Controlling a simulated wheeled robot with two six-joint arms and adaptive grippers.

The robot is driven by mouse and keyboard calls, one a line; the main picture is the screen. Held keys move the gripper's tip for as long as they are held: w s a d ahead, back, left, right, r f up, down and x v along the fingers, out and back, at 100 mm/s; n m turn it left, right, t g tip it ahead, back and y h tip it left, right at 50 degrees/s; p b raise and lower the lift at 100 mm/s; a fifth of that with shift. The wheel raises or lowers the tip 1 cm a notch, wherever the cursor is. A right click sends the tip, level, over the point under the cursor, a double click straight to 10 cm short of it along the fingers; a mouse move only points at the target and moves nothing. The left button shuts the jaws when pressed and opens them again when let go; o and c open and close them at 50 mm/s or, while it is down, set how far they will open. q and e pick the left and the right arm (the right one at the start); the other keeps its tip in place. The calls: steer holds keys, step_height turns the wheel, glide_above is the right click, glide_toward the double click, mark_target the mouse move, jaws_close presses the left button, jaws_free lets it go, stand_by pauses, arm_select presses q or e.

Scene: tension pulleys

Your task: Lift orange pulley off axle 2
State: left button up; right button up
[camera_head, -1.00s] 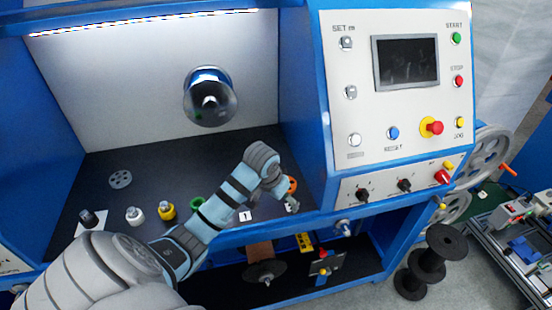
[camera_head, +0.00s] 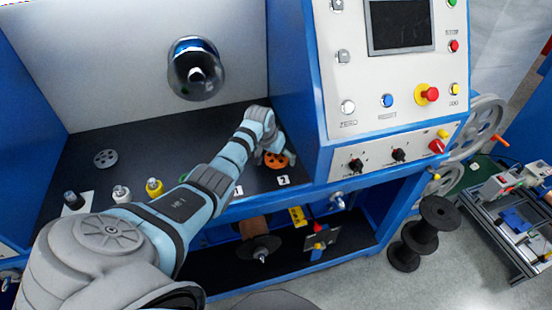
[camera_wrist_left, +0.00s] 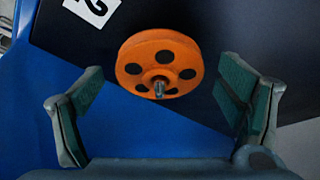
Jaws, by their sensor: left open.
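The orange pulley (camera_wrist_left: 148,66) is a disc with several round holes, seated on axle 2 (camera_wrist_left: 159,89), whose metal tip sticks out of its hub. In the head view the orange pulley (camera_head: 278,161) is on the dark deck behind the "2" label (camera_head: 283,180); my arm partly covers it. The label also shows in the wrist view (camera_wrist_left: 92,8). My left gripper (camera_wrist_left: 163,92) is open, with a green-padded finger on each side of the pulley and gaps between. In the head view the left gripper (camera_head: 266,154) is by the pulley. My right gripper is not in view.
A grey pulley (camera_head: 105,159) lies at the left of the deck. Black (camera_head: 73,200), white (camera_head: 121,194) and yellow (camera_head: 154,187) parts stand near its front left. The blue housing with the control panel (camera_head: 390,95) rises close to the right of the pulley.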

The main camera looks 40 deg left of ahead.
arm_select(q)
steer(key=shift+c, duration=0.3)
steer(key=c, duration=1.3)
steer(key=shift+r, duration=0.1)
steer(key=shift+r, duration=0.1)
steer(key=shift+r+p, duration=1.65)
steer(key=shift+p, duration=0.55)
steer(key=shift+r+p, duration=0.95)
steer(key=shift+r, duration=0.2)
